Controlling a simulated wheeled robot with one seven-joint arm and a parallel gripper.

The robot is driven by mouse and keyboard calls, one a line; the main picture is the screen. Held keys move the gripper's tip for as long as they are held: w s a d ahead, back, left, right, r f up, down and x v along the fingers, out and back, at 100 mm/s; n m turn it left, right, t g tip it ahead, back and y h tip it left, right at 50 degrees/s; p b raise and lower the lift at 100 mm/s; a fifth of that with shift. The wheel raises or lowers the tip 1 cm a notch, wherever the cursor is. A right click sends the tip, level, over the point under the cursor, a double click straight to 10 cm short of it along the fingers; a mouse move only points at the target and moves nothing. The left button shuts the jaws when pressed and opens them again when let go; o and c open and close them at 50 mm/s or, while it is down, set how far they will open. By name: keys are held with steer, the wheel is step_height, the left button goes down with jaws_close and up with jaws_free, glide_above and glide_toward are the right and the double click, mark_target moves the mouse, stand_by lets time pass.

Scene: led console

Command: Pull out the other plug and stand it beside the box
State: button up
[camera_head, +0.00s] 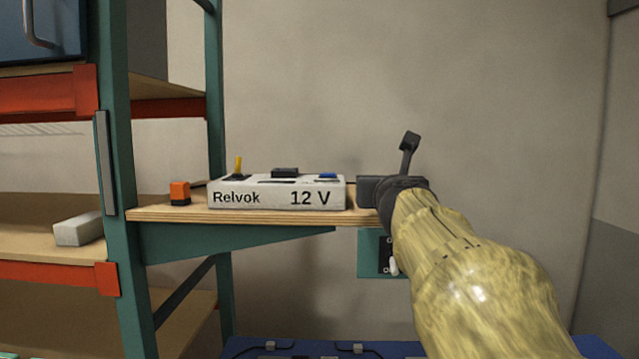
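A white box (276,194) marked "Relvok 12 V" sits on a wooden shelf board. A blue piece (327,175), perhaps a plug, shows low at the right of its top. A black piece (285,173) is at the middle of the top, and a thin yellow piece (238,167) stands up at the left. An orange block with a dark base (179,193), perhaps a plug, stands upright on the board left of the box, apart from it.
The wooden board (160,213) has bare room around the orange block. A green rack post (117,180) rises at the left. A grey-white block (79,230) lies on a lower shelf. A green plate (370,252) hangs below the board, partly behind my arm. A blue surface (310,348) is below.

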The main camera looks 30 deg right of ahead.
steer(key=shift+f+b, duration=0.35)
steer(key=o, duration=1.1)
steer(key=shift+c, duration=0.2)
